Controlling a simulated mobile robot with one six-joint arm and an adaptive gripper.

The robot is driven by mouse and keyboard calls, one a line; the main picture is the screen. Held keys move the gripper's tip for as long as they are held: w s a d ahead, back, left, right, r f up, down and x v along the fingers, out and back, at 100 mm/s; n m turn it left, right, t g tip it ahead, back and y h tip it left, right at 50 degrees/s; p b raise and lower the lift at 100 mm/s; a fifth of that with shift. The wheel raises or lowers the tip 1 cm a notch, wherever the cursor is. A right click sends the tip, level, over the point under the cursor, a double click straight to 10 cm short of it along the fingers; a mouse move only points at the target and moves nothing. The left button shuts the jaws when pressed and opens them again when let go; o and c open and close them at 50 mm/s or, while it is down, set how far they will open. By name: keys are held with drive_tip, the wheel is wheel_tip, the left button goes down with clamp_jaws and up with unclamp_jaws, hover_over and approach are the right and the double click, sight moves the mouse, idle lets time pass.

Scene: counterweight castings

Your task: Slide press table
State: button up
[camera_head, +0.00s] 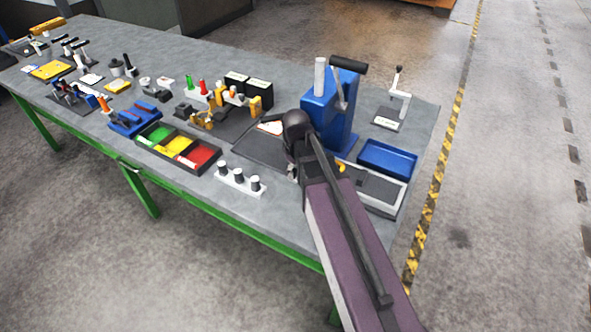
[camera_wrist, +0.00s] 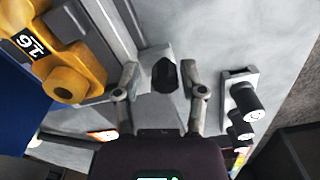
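The blue press (camera_head: 328,115) stands at the right part of the workbench, and its blue side shows at the left edge of the wrist view (camera_wrist: 18,105). In the wrist view, the grey press table (camera_wrist: 108,30) has rails and a block carrying a black knob (camera_wrist: 164,75). My gripper (camera_wrist: 161,78) is open, with one finger on each side of the knob. Gaps show between fingers and knob; height cannot be told. A yellow casting marked 16 (camera_wrist: 72,75) is at left. In the head view my arm hides the gripper and the knob.
A white holder with dark-capped pegs (camera_head: 238,181) is close to my gripper, also seen right in the wrist view (camera_wrist: 240,90). A blue tray (camera_head: 387,158) lies right of the press. Coloured bins (camera_head: 177,148) and several tools crowd the workbench (camera_head: 262,222) leftward.

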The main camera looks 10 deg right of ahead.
drive_tip(key=shift+a, duration=0.2)
idle(0.3)
drive_tip(key=s+m, duration=0.1)
drive_tip(key=s, duration=0.1)
drive_tip(key=s+d+m, duration=0.1)
drive_tip(key=s+m, duration=0.1)
drive_tip(key=s, duration=0.1)
drive_tip(key=s+m, duration=0.2)
drive_tip(key=shift+s+d, duration=0.25)
drive_tip(key=shift+s+d+m, duration=0.15)
drive_tip(key=shift+s+m, duration=0.3)
drive_tip(key=shift+m, duration=0.25)
drive_tip(key=shift+c, duration=0.7)
drive_tip(key=shift+s, duration=0.1)
